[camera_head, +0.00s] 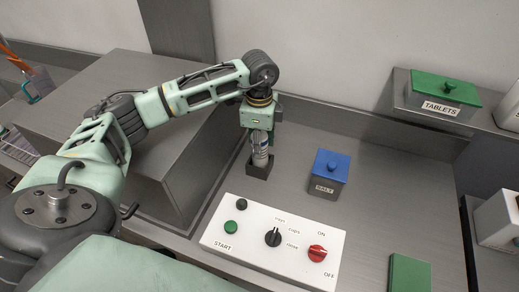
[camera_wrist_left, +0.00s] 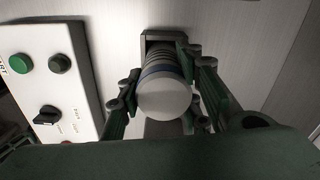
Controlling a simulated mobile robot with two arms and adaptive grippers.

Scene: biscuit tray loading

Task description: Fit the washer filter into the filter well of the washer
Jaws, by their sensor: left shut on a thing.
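The washer filter (camera_head: 261,152) is a pale grey, ribbed cylinder, standing roughly upright below my left gripper (camera_head: 260,133). That gripper is shut on it and points down. In the left wrist view the filter (camera_wrist_left: 165,98) shows a round pale end and a blue band, with the gripper's fingers (camera_wrist_left: 158,77) on both sides. The filter well (camera_head: 259,170) is a small dark square holder on the steel surface. It also shows behind the filter in the left wrist view (camera_wrist_left: 163,36). The filter's lower end is at the well's mouth; how deep it sits is hidden. My right gripper is out of view.
A white control panel (camera_head: 215,238) with a green button, black knob and red knob lies in front of the well. A blue-lidded SALT box (camera_head: 325,187) stands to its right. A large steel block (camera_head: 150,130) is at left. A green-lidded TABLETS box (camera_head: 440,100) is at back right.

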